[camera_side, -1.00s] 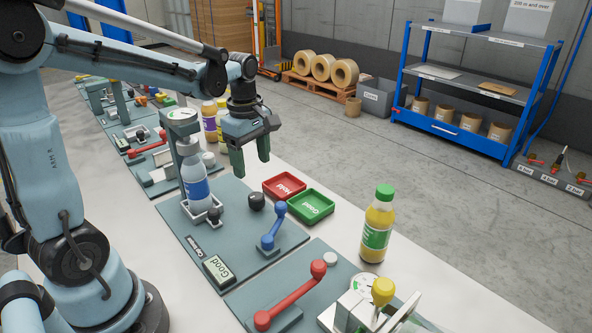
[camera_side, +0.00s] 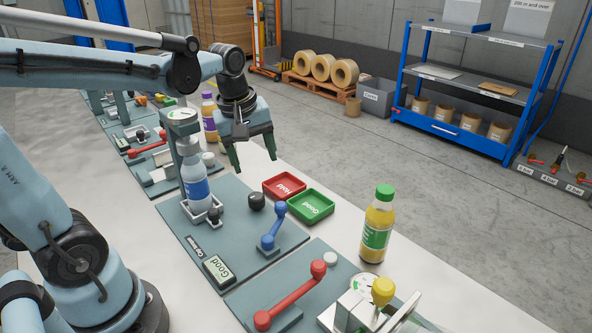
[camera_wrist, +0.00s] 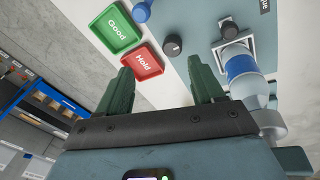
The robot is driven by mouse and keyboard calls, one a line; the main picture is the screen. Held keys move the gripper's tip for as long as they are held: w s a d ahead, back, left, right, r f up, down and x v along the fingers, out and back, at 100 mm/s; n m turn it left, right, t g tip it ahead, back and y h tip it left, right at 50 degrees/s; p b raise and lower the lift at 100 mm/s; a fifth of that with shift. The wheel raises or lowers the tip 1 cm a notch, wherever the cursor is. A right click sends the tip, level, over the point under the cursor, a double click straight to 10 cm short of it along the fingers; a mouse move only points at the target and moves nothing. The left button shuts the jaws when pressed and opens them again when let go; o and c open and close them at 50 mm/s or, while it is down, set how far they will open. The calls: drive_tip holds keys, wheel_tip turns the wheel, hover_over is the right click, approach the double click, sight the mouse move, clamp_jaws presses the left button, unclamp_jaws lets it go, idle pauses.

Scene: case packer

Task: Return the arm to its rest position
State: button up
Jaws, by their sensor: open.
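My gripper (camera_side: 254,160) is open and empty, in the air above the far side of the bench, beyond the red Hold tray. In the wrist view its two green fingers (camera_wrist: 163,88) stand apart with nothing between them. A clear bottle with a blue label (camera_side: 195,182) stands upright in the capping station (camera_side: 176,222), left of the gripper and apart from it. The station's display reads Good (camera_side: 219,270).
A red Hold tray (camera_side: 284,187) and a green Good tray (camera_side: 311,205) lie empty on the bench. A yellow bottle with a green cap (camera_side: 377,226) stands at right. A purple-labelled bottle (camera_side: 209,120) stands behind.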

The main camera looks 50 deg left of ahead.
drive_tip(key=s+d+f+m+t, duration=0.1)
drive_tip(key=s+d+m+t, duration=0.3)
drive_tip(key=m, duration=0.9)
drive_tip(key=shift+s+d+f+m+t, duration=0.15)
drive_tip(key=shift+d+f+m+t, duration=0.2)
drive_tip(key=shift+d, duration=1)
drive_tip(key=shift+r, duration=0.1)
